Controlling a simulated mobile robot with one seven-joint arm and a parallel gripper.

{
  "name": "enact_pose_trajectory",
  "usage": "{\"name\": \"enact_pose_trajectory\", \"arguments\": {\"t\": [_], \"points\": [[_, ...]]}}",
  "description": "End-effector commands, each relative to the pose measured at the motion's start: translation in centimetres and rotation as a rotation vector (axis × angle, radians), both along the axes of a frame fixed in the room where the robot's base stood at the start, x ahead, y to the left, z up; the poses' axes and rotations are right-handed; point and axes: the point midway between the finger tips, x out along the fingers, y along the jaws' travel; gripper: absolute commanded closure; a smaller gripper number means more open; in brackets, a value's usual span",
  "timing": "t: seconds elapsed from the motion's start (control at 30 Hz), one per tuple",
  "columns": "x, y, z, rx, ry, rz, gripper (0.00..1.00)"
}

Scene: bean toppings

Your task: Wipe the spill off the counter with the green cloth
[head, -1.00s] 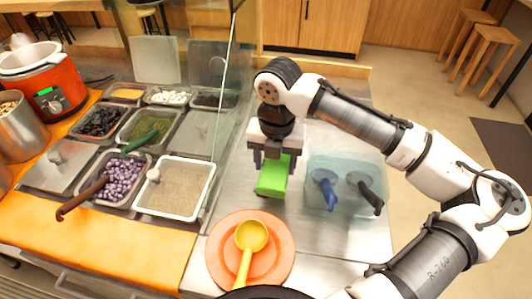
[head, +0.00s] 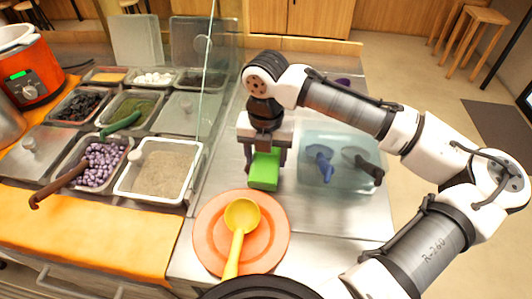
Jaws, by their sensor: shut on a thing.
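The green cloth (head: 264,171) looks like a bright green block in the head view. My gripper (head: 264,150) is shut on it from above, with a dark finger on each side. The cloth is over the steel counter (head: 330,222), between the orange plate and the clear bin. I cannot tell whether its underside touches the counter. No spill can be made out on the visible counter; the area under the cloth and behind my gripper is hidden.
An orange plate (head: 208,238) with a yellow ladle (head: 238,222) lies just in front of the cloth. A clear bin (head: 340,150) with blue and dark-handled tools stands close on the right. A glass pane (head: 212,80) and topping trays (head: 160,172) are on the left.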

Motion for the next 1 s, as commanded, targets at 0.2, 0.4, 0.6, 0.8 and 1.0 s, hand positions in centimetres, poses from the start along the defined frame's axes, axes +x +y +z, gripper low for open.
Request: {"name": "enact_pose_trajectory", "arguments": {"t": [0.2,0.4,0.6,0.8,1.0], "points": [[0.01,0.00,0.04,0.000,0.000,0.000,0.60],[0.01,0.00,0.02,0.000,0.000,0.000,0.60],[0.01,0.00,-0.15,-0.001,0.000,0.000,0.60],[0.01,-0.01,-0.40,-0.001,0.000,0.000,0.60],[0.01,-0.01,-0.64,-0.001,-0.001,0.000,0.60]]}}
